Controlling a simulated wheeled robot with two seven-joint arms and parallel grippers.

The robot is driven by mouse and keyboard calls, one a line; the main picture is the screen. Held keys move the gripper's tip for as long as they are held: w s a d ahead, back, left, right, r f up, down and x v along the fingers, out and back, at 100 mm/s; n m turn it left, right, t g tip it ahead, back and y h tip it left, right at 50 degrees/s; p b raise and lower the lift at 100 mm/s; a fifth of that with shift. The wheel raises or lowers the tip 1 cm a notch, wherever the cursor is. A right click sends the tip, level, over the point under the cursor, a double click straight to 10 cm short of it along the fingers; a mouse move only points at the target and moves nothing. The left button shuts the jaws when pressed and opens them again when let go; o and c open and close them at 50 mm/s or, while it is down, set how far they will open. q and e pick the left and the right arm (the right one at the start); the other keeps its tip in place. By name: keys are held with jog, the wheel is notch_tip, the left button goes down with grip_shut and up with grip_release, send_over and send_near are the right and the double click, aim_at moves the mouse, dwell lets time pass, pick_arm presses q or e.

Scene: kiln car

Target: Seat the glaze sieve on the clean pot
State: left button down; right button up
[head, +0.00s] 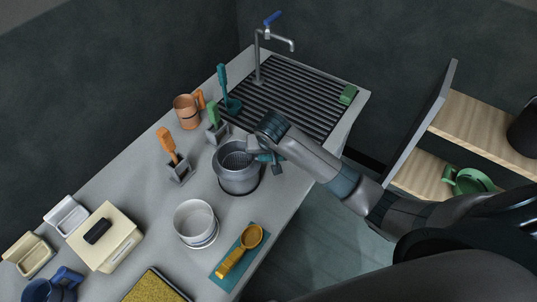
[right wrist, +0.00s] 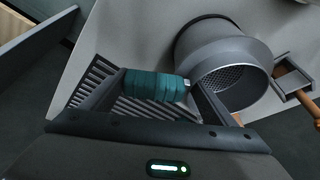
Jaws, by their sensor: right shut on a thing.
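The glaze sieve (head: 237,160) is a grey ring with a mesh bottom and a teal handle. It is at the mouth of a grey pot (head: 239,182) in the middle of the counter and looks roughly level. The right wrist view shows the sieve's mesh (right wrist: 222,80) within the pot's outline (right wrist: 215,52). I cannot tell whether ring and rim touch all round. My right gripper (head: 266,157) is at the pot's right side, shut on the teal handle (right wrist: 153,85), with a finger on each side. My left gripper is not in view.
A white pot (head: 194,220) stands in front, beside an orange scoop (head: 240,250) on a teal mat. Brushes in grey holders (head: 180,173) and an orange mug (head: 186,112) stand behind left. A ribbed drainboard (head: 290,95) with a tap lies at the back.

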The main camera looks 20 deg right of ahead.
jog(key=shift+f, duration=0.45)
dwell(0.6)
jog(key=o, duration=1.9)
jog(key=shift+o, duration=0.2)
jog(key=shift+f, duration=0.1)
jog(key=shift+r, duration=0.2)
jog(key=v, duration=0.7)
jog(key=shift+s+r, duration=0.2)
jog(key=shift+r, duration=0.1)
dwell(0.5)
jog(key=v, duration=1.7)
jog(key=shift+s+r, duration=0.15)
